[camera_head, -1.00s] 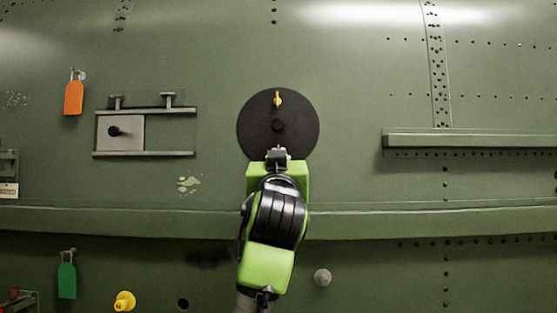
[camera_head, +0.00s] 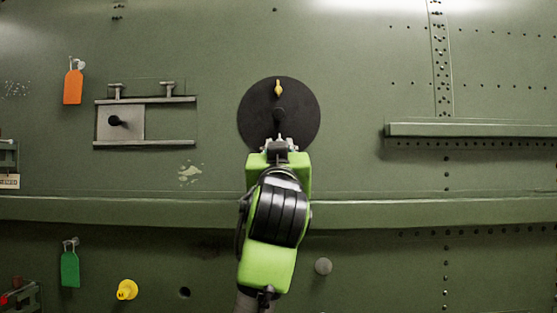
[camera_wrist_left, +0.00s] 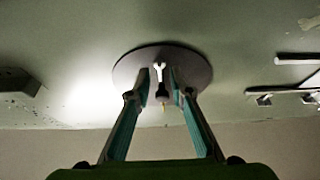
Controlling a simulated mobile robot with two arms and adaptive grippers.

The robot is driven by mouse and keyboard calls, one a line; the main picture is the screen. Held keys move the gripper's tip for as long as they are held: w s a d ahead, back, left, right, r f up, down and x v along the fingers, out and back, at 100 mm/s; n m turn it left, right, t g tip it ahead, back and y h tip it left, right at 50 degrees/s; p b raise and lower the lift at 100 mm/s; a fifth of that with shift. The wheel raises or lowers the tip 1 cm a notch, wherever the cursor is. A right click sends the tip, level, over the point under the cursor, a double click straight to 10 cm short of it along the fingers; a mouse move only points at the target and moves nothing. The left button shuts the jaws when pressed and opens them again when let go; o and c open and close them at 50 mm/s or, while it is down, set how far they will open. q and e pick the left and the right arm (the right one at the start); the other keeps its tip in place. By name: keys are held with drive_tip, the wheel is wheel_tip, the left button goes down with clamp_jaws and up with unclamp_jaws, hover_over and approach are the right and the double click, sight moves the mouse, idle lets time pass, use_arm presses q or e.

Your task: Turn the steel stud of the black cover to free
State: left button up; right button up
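The black cover (camera_head: 257,112) is a round disc on the green fuselage skin, and it also shows in the left wrist view (camera_wrist_left: 128,72). A yellow stud (camera_head: 279,88) is near its top and a black knob (camera_head: 279,115) at its middle. My left gripper (camera_head: 280,143) is at the cover's lower edge and hides that part in the head view. In the left wrist view its two fingers (camera_wrist_left: 159,82) are apart, and the pale steel stud (camera_wrist_left: 159,70) shows between them. I cannot tell whether they touch it. My right gripper is not in view.
A railed frame with a sliding plate (camera_head: 107,125) is left of the cover. A long ledge (camera_head: 400,213) runs below, and a shorter one (camera_head: 470,130) is at right. Orange (camera_head: 73,87) and green (camera_head: 69,269) tags hang at left. A yellow knob (camera_head: 127,289) sits low.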

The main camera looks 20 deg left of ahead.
use_arm(q)
drive_tip(key=v, duration=1)
